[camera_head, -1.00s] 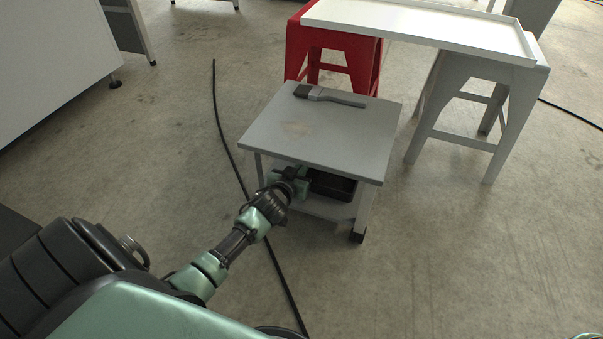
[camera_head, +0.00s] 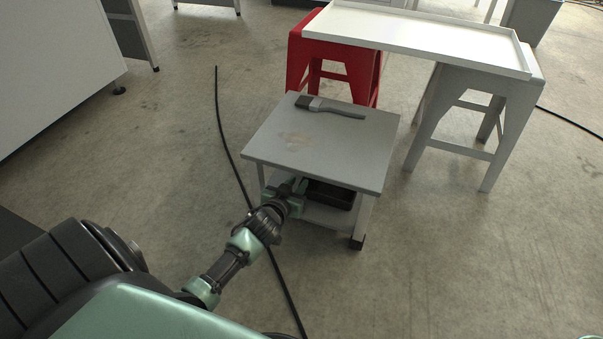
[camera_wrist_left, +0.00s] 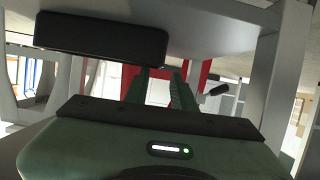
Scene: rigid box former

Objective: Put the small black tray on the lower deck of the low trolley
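The small black tray (camera_head: 330,194) sits on the lower deck (camera_head: 325,214) of the low grey trolley (camera_head: 325,146), under the top deck, which hides part of it. My left gripper (camera_head: 299,185) is at the trolley's near side, just left of the tray. The left wrist view looks upside down; there the tray (camera_wrist_left: 100,38) shows at upper left against the deck (camera_wrist_left: 215,30). The fingers of my left gripper (camera_wrist_left: 158,78) stand apart there with nothing between them, clear of the tray. My right gripper is not in view.
A paintbrush (camera_head: 328,106) lies on the trolley's top. Behind stand a red stool (camera_head: 297,62) and a grey stool (camera_head: 477,115) bearing a long white tray (camera_head: 410,30). A black cable (camera_head: 228,140) runs along the floor to the left. The floor at right is clear.

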